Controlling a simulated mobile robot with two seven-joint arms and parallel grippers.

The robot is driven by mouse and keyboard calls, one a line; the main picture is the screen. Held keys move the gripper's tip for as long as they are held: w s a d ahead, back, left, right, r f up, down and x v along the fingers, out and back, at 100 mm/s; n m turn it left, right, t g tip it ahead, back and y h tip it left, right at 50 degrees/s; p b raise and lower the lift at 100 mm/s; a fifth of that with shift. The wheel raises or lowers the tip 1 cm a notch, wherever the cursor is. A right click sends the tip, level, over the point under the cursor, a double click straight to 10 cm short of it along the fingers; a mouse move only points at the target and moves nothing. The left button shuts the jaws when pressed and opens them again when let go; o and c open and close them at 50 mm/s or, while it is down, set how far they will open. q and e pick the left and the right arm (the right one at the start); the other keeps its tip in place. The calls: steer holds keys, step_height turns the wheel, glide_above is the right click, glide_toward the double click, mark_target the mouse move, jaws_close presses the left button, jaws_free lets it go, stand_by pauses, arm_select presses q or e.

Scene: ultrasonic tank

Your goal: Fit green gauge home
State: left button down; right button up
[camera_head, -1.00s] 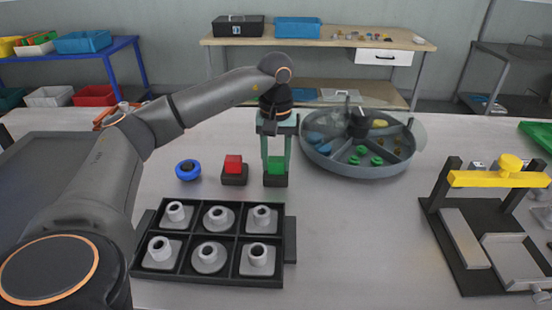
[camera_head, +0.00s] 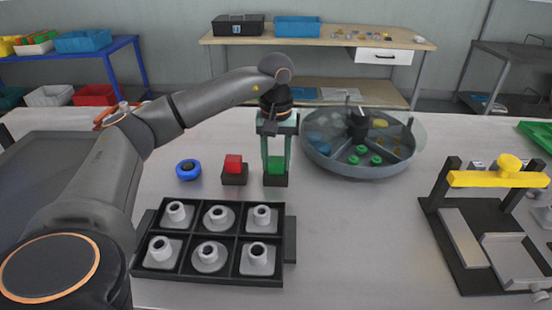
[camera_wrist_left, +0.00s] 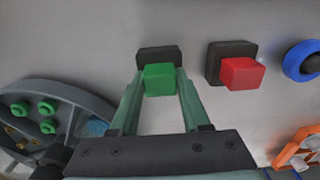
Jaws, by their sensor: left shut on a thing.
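The green gauge (camera_head: 275,166) is a small green block at a dark base block (camera_head: 275,182) on the bench. It also shows in the left wrist view (camera_wrist_left: 160,79), with the dark base (camera_wrist_left: 158,55) partly hidden behind it. My left gripper (camera_head: 276,160) points down with its pale green fingers on both sides of the gauge, shut on it. I cannot tell how deep the gauge sits in the base. In the left wrist view the fingertips (camera_wrist_left: 160,82) flank the block. My right gripper is not in view.
Close by on the left stand a red block (camera_head: 233,163) on its own dark base and a blue ring (camera_head: 188,170). A black tray (camera_head: 287,222) of grey parts lies in front. A round sectioned carousel (camera_head: 350,170) is at right, with a yellow-barred fixture (camera_head: 500,179) beyond.

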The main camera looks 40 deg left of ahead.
mark_target(277, 160)
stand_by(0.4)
arm_select(q)
steer(key=shift+c, duration=1.5)
jaws_free()
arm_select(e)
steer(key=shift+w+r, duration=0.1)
arm_select(q)
step_height(277, 160, up, 7)
steer(key=shift+f+p, duration=0.1)
steer(key=shift+p, duration=0.25)
step_height(277, 160, up, 6)
steer(key=shift+f+p, duration=0.2)
steer(key=shift+p, duration=0.85)
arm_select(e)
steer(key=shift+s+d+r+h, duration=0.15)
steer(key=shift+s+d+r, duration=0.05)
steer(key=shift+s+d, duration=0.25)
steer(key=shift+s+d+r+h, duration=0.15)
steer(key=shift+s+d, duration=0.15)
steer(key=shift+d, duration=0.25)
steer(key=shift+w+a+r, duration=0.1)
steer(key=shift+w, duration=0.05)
